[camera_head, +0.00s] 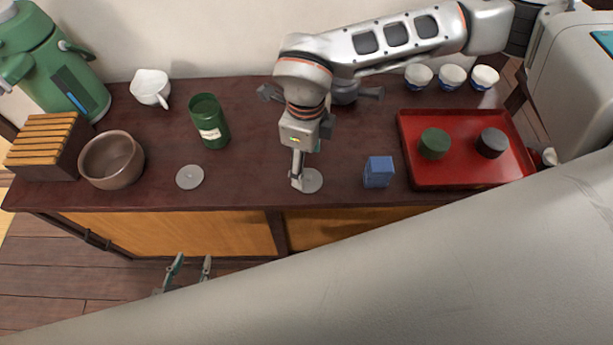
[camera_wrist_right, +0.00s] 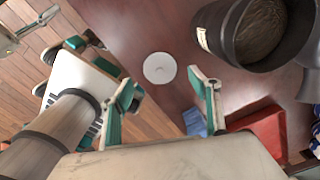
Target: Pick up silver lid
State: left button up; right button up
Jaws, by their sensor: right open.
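Two flat pale grey discs lie on the dark table, either of which could be the silver lid. One lid (camera_head: 312,181) is under my right gripper (camera_head: 299,183), and the other disc (camera_head: 190,177) lies further left. The right wrist view shows one lid (camera_wrist_right: 159,68) on the table beyond the open right fingers (camera_wrist_right: 160,100), with a gap between it and the fingertips. The right gripper is empty and partly covers the lid in the head view. My left gripper (camera_head: 188,270) is open and empty, in front of the table and low in the picture.
A blue box (camera_head: 378,172) and a red tray (camera_head: 408,165) holding two round containers stand on the right. A green canister (camera_head: 209,121) and a brown bowl (camera_head: 112,160) stand on the left. A dark pot (camera_head: 344,92) is behind my right gripper. Bare table surrounds the discs.

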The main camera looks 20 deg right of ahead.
aim_at(307, 177)
jog(key=f, duration=0.4)
jog(key=shift+s+f, duration=0.3)
jog(key=shift+f, duration=0.45)
jog(key=c, duration=0.8)
